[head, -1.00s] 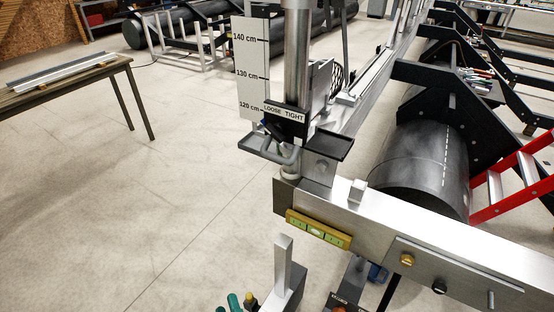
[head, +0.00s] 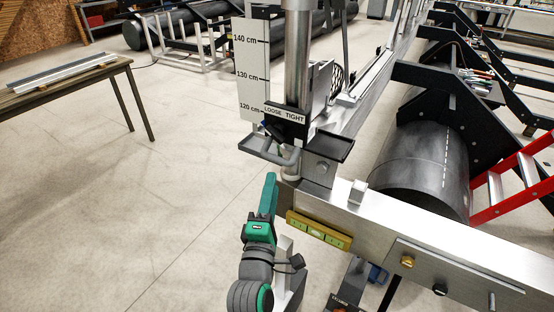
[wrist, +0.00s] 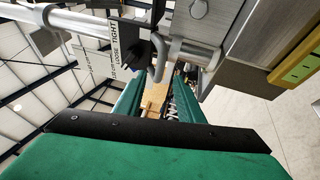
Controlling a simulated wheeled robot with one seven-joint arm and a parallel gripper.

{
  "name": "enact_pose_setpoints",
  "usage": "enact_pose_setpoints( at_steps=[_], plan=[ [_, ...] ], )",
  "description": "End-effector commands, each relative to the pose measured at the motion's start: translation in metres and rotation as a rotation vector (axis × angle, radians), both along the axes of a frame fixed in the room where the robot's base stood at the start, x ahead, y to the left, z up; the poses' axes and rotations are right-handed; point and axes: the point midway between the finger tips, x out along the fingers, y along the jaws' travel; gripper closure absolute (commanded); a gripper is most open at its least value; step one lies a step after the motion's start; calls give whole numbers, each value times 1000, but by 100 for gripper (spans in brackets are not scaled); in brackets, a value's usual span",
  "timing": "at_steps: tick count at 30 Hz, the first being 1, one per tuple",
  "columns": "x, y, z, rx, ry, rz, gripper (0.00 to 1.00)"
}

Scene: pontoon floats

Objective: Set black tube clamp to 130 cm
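The black tube clamp (head: 287,130) sits round a vertical steel tube (head: 297,60), low on the tube. Its white LOOSE/TIGHT label (head: 284,113) is about level with the 120 cm mark of the white scale (head: 252,70); the 130 cm mark is higher. A grey bent lever (head: 284,160) hangs below the clamp, and also shows in the wrist view (wrist: 159,60). My green gripper (head: 270,182) is below the lever, pointing up. In the wrist view its fingers (wrist: 155,100) are apart with nothing between them, short of the lever.
A steel beam (head: 385,225) with a yellow level (head: 318,230) lies right of my gripper. Small black trays (head: 330,146) flank the tube's foot. A large black pipe (head: 420,165) and red ladder (head: 515,180) are further right. The floor at left is open up to a table (head: 70,83).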

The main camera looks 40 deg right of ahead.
Motion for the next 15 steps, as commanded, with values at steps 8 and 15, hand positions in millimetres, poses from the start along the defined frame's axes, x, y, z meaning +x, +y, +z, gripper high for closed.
enact_pose_setpoints(
  at_steps=[8, 15],
  plan=[
    [29, -28, 7, 2, -2, 0, 66],
    [56, -55, 14, 1, -1, 0, 66]
  ],
)
